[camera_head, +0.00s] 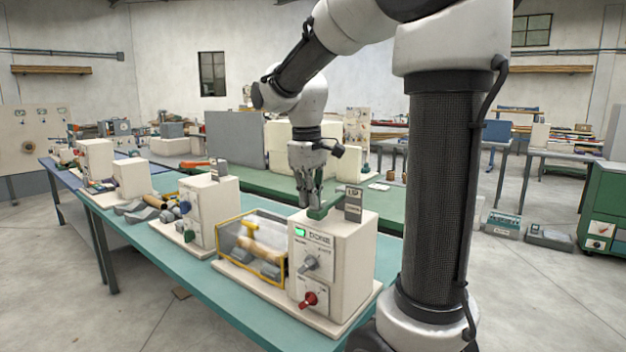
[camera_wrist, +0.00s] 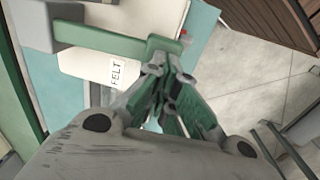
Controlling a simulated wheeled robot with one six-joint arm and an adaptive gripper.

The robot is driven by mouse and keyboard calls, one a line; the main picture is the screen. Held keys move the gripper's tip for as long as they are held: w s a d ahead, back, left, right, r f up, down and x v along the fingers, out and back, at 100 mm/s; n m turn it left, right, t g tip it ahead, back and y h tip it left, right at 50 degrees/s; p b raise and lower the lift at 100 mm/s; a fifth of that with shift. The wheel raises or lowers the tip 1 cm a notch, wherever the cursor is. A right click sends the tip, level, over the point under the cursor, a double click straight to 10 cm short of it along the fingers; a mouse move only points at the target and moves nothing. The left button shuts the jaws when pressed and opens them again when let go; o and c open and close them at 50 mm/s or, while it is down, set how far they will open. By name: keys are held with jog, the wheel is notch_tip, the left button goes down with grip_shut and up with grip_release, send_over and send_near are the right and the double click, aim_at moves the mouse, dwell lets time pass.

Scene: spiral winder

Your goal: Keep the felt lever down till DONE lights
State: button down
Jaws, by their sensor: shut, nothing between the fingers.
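The cream spiral winder box (camera_head: 345,262) stands at the near end of the teal bench. A small bright green lamp (camera_head: 299,231) glows beside the word DONE on its front. The green felt lever (camera_head: 317,213) is on top of the box. In the wrist view the lever (camera_wrist: 105,40) runs across to a square end pad, with a FELT label (camera_wrist: 117,72) beside it. My gripper (camera_head: 311,204) is shut and empty, pointing down at the lever. In the wrist view its fingertips (camera_wrist: 165,72) meet the pad's edge; whether they press it is unclear.
A grey knob (camera_head: 312,262) and a red knob (camera_head: 309,299) are on the box front. A yellow-framed guard (camera_head: 252,240) over a roll stands to its left. A small grey sign block (camera_head: 353,204) rises from the box top beside my gripper. Other machines line the bench behind.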

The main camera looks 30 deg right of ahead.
jog(key=shift+a+r, duration=0.15)
jog(key=shift+r, duration=0.1)
notch_tip(320, 180, up, 13)
jog(key=a, duration=0.1)
jog(key=shift+s+a+r, duration=0.15)
jog(key=shift+s+a, duration=0.1)
jog(key=shift+s, duration=0.1)
notch_tip(320, 180, down, 5)
jog(key=m, duration=0.2)
jog(key=s+f+m+t, duration=0.1)
jog(key=s+f+t, duration=0.1)
jog(key=s+f, duration=0.3)
jog(key=s+f+m+t+y, duration=0.1)
jog(key=s+f, duration=0.4)
jog(key=s, duration=0.7)
jog(key=shift+s+f+t, duration=0.15)
jog(key=shift+f+t, duration=0.1)
jog(key=shift+t, duration=0.25)
dwell(0.7)
